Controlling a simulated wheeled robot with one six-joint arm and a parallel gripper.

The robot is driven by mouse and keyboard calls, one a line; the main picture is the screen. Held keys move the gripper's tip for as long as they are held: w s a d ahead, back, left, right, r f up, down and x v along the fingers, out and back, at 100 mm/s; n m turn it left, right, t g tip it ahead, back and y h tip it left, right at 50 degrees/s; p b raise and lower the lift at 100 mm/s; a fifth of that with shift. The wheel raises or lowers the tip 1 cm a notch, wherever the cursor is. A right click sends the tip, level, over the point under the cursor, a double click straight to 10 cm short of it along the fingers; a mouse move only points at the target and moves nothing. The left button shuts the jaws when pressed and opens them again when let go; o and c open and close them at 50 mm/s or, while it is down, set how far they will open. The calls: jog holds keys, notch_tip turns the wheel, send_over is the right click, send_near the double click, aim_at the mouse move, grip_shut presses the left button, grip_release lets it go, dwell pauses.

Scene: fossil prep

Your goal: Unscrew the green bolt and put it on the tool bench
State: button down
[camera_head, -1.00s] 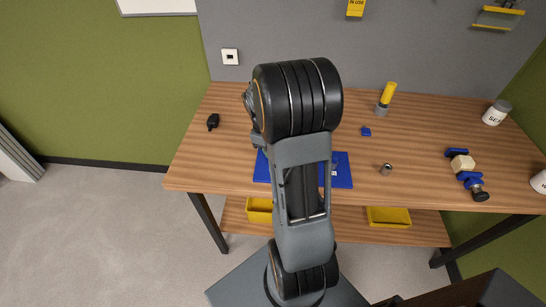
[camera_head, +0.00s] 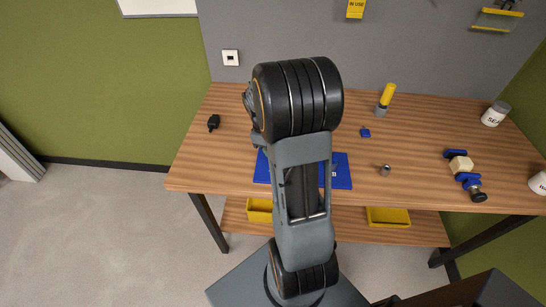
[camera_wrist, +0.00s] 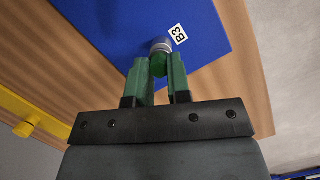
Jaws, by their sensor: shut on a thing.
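In the wrist view, my gripper (camera_wrist: 157,64) has its two green fingers closed around the green bolt (camera_wrist: 159,68). I cannot tell whether the bolt is still threaded in. In the head view, the blue plate (camera_head: 342,172) lies on a wooden bench (camera_head: 215,160). My arm hides the bolt and my gripper there.
On the bench are a yellow-handled tool (camera_head: 387,96), a small blue block (camera_head: 365,132), a grey metal cylinder (camera_head: 385,169), a black item (camera_head: 213,122), a blue clamp-like tool (camera_head: 468,180) and a white jar (camera_head: 495,113). Yellow bins (camera_head: 388,217) sit below.

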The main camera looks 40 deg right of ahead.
jog(key=shift+r, duration=0.45)
jog(key=shift+s+p+v, duration=0.2)
jog(key=shift+p+v, duration=0.65)
jog(key=shift+p, duration=0.1)
jog(key=shift+s+p+v, duration=0.2)
jog(key=shift+p+v, duration=0.7)
